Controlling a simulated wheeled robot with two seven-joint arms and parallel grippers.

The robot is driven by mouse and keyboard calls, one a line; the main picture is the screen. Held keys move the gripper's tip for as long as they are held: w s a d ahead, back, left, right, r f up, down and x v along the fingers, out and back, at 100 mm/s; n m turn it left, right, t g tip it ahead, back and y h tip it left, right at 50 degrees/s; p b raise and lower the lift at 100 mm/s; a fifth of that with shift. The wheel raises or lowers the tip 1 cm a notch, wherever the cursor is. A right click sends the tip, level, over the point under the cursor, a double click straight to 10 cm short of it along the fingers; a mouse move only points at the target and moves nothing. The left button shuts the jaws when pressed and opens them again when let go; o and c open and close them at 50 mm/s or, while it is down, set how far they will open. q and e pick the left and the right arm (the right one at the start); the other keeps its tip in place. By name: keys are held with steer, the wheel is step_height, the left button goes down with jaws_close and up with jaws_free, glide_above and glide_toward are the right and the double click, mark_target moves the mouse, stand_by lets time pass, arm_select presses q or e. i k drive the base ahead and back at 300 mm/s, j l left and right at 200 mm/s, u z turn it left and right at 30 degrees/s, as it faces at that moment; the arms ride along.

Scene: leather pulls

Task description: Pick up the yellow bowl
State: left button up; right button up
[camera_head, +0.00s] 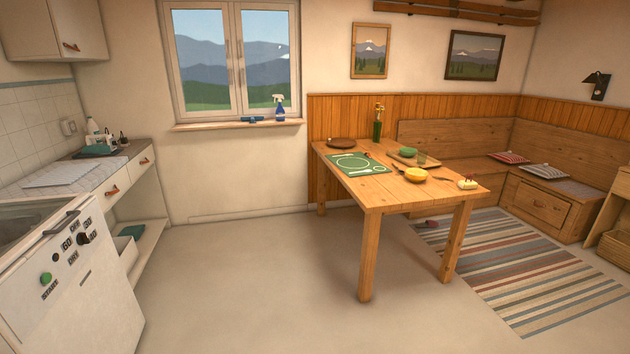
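The yellow bowl (416,175) stands upright on the wooden table (385,190), right of the table's middle and near its front side. A dark utensil (443,178) lies just right of it. Neither of my grippers shows in the head view. The table is some way off across the room.
A green placemat (352,164), a green bowl (408,152), a bottle (377,128) and a small pale item (467,184) share the table. A corner bench (455,145) stands behind it. The floor (250,270) in front is clear; a counter and white appliance (75,300) line the left.

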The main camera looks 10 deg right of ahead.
mark_target(416, 177)
steer(key=i+l+z, duration=0.2)
steer(key=i+z, duration=0.75)
steer(key=i, duration=0.15)
steer(key=i+j+z, duration=0.2)
steer(key=i+z, duration=0.3)
